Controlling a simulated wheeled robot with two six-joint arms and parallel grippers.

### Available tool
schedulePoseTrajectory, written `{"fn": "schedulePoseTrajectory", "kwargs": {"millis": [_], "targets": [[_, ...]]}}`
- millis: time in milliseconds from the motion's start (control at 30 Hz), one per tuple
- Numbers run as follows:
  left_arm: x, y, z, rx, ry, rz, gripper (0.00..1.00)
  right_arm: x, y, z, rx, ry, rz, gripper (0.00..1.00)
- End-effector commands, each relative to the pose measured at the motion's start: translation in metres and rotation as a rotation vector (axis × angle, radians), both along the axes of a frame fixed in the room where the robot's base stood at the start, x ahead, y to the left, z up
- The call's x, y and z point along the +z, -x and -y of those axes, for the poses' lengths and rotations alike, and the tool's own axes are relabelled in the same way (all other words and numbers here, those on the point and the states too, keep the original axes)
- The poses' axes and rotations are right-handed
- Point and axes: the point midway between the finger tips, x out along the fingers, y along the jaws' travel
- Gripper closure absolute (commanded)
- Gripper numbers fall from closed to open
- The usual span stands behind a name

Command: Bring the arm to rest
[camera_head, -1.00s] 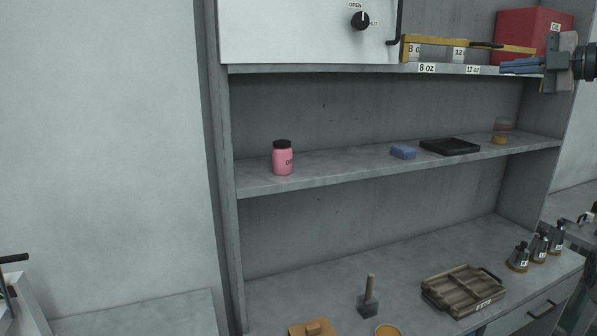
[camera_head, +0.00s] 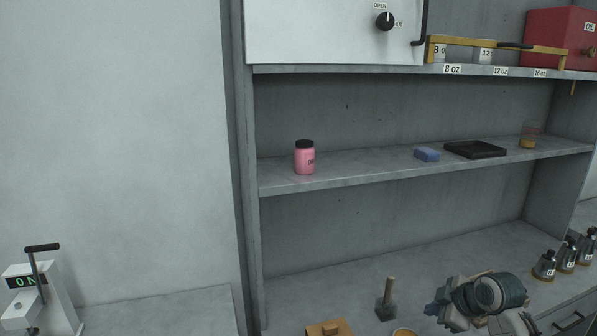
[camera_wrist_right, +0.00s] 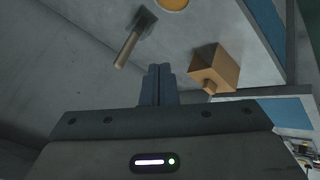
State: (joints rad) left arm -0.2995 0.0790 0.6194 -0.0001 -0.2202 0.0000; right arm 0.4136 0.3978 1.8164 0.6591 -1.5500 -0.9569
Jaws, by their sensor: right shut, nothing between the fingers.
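My right gripper (camera_head: 440,312) shows at the lower right of the head view, in front of the worktop and over where the wooden tray stood. In the right wrist view its two fingers (camera_wrist_right: 157,85) are pressed together with nothing between them. The gripper is apart from the wooden block (camera_wrist_right: 215,70) and the dark-headed tool with a wooden handle (camera_wrist_right: 134,38). The wooden tray is hidden behind my right arm. My left gripper is not in view.
A pink jar (camera_head: 305,158), a blue sponge (camera_head: 427,154) and a black tray (camera_head: 475,149) stand on the middle shelf (camera_head: 360,174). Small flasks (camera_head: 567,255) stand at the right. A lever device with a display (camera_head: 35,292) is at the lower left. The worktop's back left is clear.

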Motion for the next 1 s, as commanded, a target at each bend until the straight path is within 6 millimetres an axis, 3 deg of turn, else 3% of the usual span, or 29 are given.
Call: {"fn": "schedulePoseTrajectory", "kwargs": {"millis": [33,200,400,600,1000], "targets": [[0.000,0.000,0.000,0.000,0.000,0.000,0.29,-0.027,0.023,-0.010,-0.042,-0.010,-0.042,1.00],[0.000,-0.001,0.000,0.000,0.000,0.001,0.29,-0.090,0.096,-0.030,-0.222,-0.048,-0.154,1.00],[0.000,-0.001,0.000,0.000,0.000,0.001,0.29,-0.137,0.192,-0.046,-0.458,-0.090,-0.260,1.00],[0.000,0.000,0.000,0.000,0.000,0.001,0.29,-0.155,0.273,-0.052,-0.679,-0.123,-0.327,1.00],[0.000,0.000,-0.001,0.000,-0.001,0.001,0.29,-0.153,0.359,-0.052,-0.934,-0.152,-0.376,1.00]]}}
